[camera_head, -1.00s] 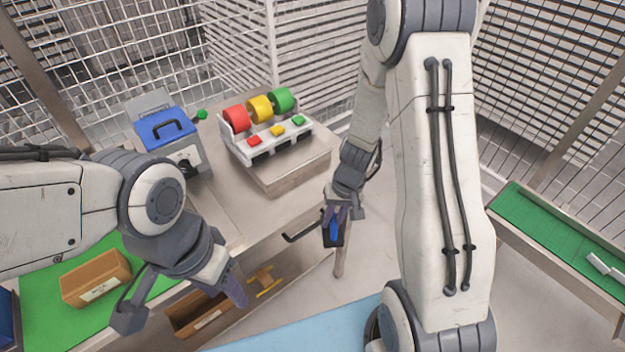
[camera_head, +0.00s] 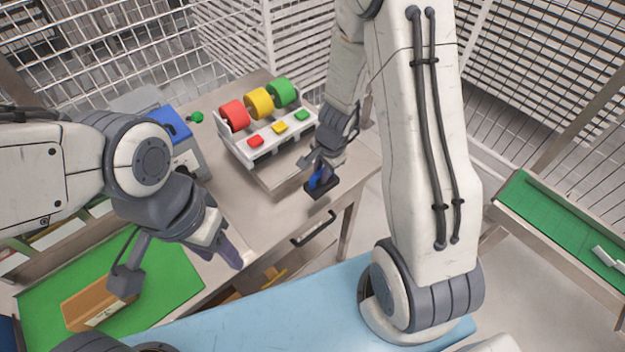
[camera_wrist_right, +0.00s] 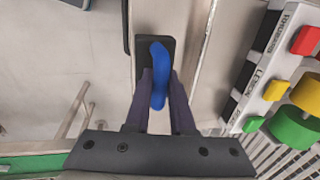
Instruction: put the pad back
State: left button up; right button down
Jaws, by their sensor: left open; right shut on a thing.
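The pad (camera_head: 320,190) is a small black rectangular plate with an upright blue handle. My right gripper (camera_head: 322,176) is shut on the blue handle, with the black plate below the fingers. In the head view the pad appears over the front right part of the steel bench. In the right wrist view the pad (camera_wrist_right: 145,47) overlaps the bench's front edge, and my right fingers (camera_wrist_right: 158,85) pinch the handle from both sides. I cannot tell how high it is above the bench. My left gripper (camera_head: 225,255) is open and empty, left of the pad.
A white dispenser (camera_head: 262,150) with red, yellow and green rolls and matching buttons stands behind the pad. A grey box with a blue lid (camera_head: 172,126) stands left of it. A drawer handle (camera_head: 314,229) juts from the bench front.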

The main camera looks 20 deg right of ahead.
jog(key=shift+w+a+f, duration=0.6)
jog(key=shift+w+a, duration=0.1)
jog(key=shift+w, duration=0.15)
jog(key=shift+w+a+f, duration=0.1)
jog(key=shift+w+f, duration=0.05)
jog(key=shift+f, duration=0.15)
notch_tip(320, 180, down, 4)
jog(key=b, duration=0.3)
jog(key=shift+r, duration=0.2)
jog(key=shift+f+b, duration=0.25)
jog(key=shift+b, duration=0.1)
jog(key=c, duration=0.8)
grip_release()
jog(key=shift+o, duration=0.2)
jog(key=shift+r, duration=0.1)
